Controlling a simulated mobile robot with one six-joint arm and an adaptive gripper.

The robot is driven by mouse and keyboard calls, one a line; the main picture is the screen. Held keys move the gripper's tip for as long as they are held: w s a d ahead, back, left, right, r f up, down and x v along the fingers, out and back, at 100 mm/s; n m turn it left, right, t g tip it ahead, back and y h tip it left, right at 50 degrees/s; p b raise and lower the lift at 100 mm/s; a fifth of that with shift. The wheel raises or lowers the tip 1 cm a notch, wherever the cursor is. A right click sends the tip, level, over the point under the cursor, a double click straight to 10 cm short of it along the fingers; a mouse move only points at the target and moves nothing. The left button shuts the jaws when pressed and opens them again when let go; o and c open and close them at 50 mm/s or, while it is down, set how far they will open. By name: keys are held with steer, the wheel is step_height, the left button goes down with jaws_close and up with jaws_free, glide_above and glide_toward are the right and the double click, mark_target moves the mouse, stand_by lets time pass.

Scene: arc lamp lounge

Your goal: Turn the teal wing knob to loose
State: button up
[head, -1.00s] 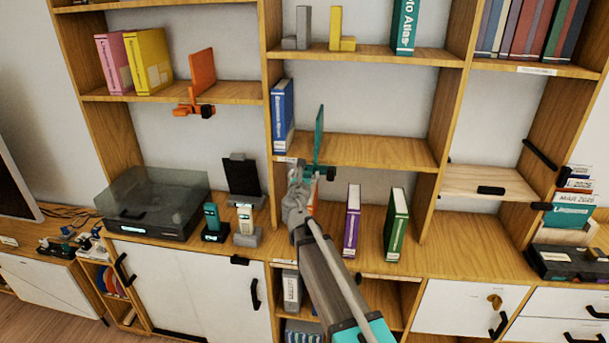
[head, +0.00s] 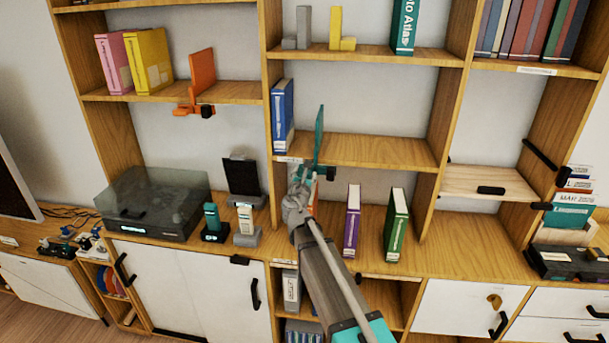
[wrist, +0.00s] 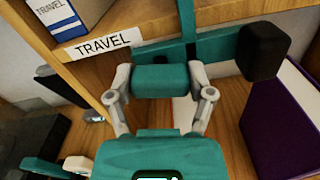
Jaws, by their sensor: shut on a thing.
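The teal wing knob (wrist: 160,80) is a rounded block lying crosswise in the wrist view, between my gripper's two grey fingers. My gripper (wrist: 159,84) is shut on it, one finger at each end. The knob belongs to a teal clamp-on divider (head: 319,135) at the front edge of the middle shelf. The divider's upright plate and crossbar show behind the knob in the wrist view, with a black block (wrist: 262,52) at the bar's right end. In the head view my gripper (head: 307,175) largely hides the knob. Any loose or tight marking cannot be made out.
A shelf label reading TRAVEL (wrist: 103,44) is just left of the knob, below a blue book (head: 283,115). A purple book (head: 352,220) and a green book (head: 396,225) stand on the cabinet top to the right. An orange divider (head: 202,78) is on the left shelf.

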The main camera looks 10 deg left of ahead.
steer(key=m, duration=1.1)
steer(key=shift+m, duration=0.3)
steer(key=shift+f+m, duration=0.1)
steer(key=shift+m, duration=1.9)
steer(key=o, duration=1.1)
steer(key=shift+s, duration=0.1)
steer(key=s, duration=1.1)
steer(key=shift+s+d, duration=0.35)
steer(key=shift+d, duration=0.1)
